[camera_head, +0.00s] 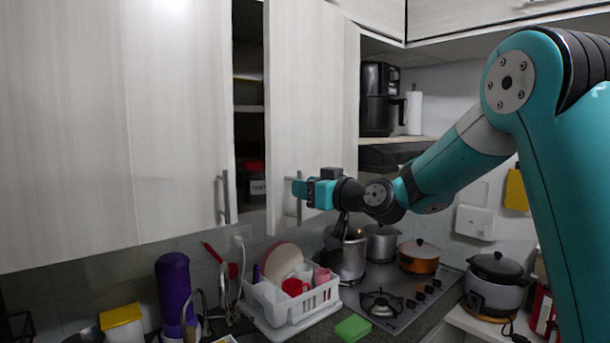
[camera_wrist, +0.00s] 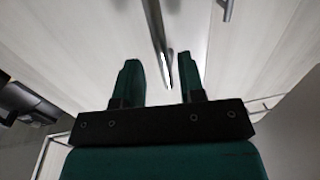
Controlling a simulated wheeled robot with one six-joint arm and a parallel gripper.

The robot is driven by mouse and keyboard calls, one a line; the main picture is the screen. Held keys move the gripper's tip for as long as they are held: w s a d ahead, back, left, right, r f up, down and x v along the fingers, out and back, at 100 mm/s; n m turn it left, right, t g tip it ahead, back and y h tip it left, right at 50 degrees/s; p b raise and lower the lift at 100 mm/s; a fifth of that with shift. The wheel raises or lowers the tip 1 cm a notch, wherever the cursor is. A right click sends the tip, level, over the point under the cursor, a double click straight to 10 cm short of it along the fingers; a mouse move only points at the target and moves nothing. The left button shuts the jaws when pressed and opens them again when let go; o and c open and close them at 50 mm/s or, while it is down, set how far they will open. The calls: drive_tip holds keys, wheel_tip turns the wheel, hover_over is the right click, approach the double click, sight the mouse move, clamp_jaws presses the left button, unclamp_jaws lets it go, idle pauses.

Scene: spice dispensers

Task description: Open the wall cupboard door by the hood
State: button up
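The pale wood cupboard door by the hood (camera_head: 312,85) stands slightly ajar. A dark gap along its left edge shows shelves inside. Its vertical metal bar handle (camera_head: 299,208) is near the lower left corner, partly hidden by my gripper (camera_head: 298,187). In the wrist view the handle (camera_wrist: 158,38) runs down between the two fingers of my gripper (camera_wrist: 161,72). The fingers are apart, with space visible on both sides of the bar. Whether either finger touches the bar cannot be told.
A closed-looking neighbouring door (camera_head: 120,120) with its own handle (camera_head: 223,197) is on the left. The dark hood (camera_head: 390,155) is to the right, below an air fryer (camera_head: 379,98). A dish rack (camera_head: 290,303) and stove (camera_head: 400,298) lie below.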

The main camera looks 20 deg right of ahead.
drive_tip(key=shift+w+a, duration=0.15)
drive_tip(key=shift+w, duration=0.15)
clamp_jaws()
drive_tip(key=shift+s+d, duration=0.25)
drive_tip(key=shift+d, duration=0.1)
